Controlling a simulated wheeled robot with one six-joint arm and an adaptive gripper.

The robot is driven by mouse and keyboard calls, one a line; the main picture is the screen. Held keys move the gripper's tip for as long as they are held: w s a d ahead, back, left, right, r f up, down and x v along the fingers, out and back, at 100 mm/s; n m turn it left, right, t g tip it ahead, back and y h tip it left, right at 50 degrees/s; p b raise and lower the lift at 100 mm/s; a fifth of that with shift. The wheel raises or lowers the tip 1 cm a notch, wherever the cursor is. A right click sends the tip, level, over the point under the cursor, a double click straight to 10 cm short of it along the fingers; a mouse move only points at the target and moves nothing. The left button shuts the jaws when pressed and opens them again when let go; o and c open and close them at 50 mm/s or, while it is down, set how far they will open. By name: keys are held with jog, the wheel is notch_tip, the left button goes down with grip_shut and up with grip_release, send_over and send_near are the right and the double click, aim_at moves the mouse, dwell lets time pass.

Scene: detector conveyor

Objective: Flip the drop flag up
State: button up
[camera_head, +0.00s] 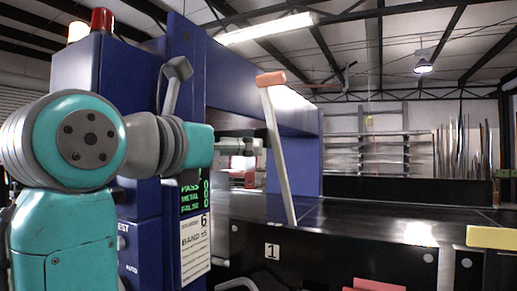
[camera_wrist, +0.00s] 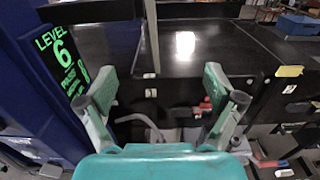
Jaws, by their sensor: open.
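I cannot tell for sure which part is the drop flag. A pale upright lever (camera_head: 279,150) with a salmon-coloured tip (camera_head: 270,79) stands on the conveyor edge, leaning slightly left. In the wrist view the pale lever (camera_wrist: 152,35) rises beyond my fingers, its tip out of frame. A yellow plate (camera_head: 490,237) is on the right of the conveyor front and also in the wrist view (camera_wrist: 289,71). A red part (camera_head: 378,285) is low at the front edge. My gripper (camera_wrist: 160,85) is open and empty, its fingers apart before the conveyor front, not visibly touching the lever.
The black conveyor bed (camera_head: 370,218) extends behind the lever. The blue detector housing (camera_head: 235,85) arches over it. A green-lettered display (camera_wrist: 62,60) stands close left of my fingers. A plate marked 1 (camera_head: 272,251) is on the conveyor front. Hoses (camera_wrist: 145,122) lie below.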

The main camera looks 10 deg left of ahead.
jog(key=x, duration=0.9)
grip_shut()
grip_release()
dwell(0.5)
jog(key=v, duration=1.2)
